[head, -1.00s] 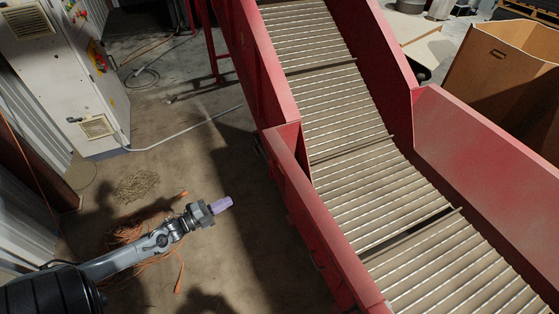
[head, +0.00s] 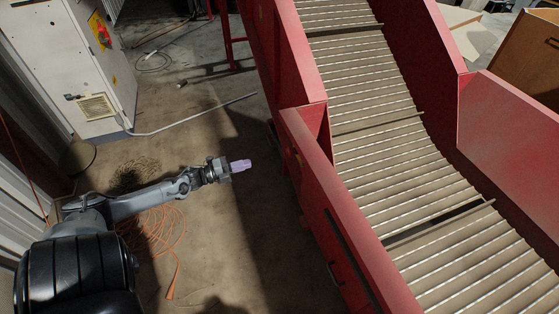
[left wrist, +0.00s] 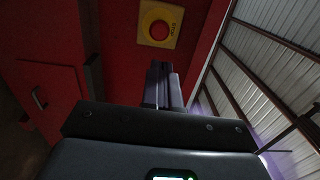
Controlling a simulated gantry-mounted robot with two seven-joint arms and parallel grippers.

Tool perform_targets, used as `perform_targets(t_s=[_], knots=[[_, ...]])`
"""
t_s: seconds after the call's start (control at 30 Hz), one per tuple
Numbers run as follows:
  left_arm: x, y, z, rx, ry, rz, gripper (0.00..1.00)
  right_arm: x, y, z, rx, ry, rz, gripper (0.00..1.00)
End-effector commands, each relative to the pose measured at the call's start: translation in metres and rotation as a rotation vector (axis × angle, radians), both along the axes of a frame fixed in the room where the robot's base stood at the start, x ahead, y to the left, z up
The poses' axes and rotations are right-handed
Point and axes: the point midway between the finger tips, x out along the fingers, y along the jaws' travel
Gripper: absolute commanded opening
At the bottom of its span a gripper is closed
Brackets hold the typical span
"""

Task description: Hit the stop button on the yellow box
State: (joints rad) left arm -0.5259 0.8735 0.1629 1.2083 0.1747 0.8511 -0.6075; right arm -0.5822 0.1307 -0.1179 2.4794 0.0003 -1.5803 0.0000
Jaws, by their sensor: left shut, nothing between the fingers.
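In the left wrist view, a yellow box (left wrist: 172,15) with a round red stop button (left wrist: 159,30) sits on a red panel at the top of the picture. Part of it is cut off by the upper edge. My left gripper (left wrist: 163,68) has its fingers together and empty, pointing towards the box just below the button in the picture. A gap seems to remain between fingertips and button. In the head view the left gripper (head: 250,164), with pale purple fingers, is over the floor left of the red conveyor. My right gripper is not in view.
The red-walled conveyor (head: 345,225) runs down the right side of the head view. A grey cabinet (head: 75,60) with a yellow panel and red switch (head: 101,32) stands at the upper left. Orange cable (head: 165,235) lies on the floor below my left arm.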

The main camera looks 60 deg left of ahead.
Motion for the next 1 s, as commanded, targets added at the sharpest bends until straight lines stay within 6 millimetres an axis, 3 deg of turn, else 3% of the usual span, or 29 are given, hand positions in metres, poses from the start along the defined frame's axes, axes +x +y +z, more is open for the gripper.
perform_targets(t_s=[0.57,0.77,1.0], knots=[[0.007,-0.002,-0.002,-0.001,-0.001,-0.001,0.0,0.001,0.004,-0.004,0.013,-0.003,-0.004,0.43],[0.031,-0.007,-0.004,-0.001,-0.003,-0.002,0.0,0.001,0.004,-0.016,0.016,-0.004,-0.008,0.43],[0.076,-0.016,-0.004,0.0,-0.004,-0.002,0.0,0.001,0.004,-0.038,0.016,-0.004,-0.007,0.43]])
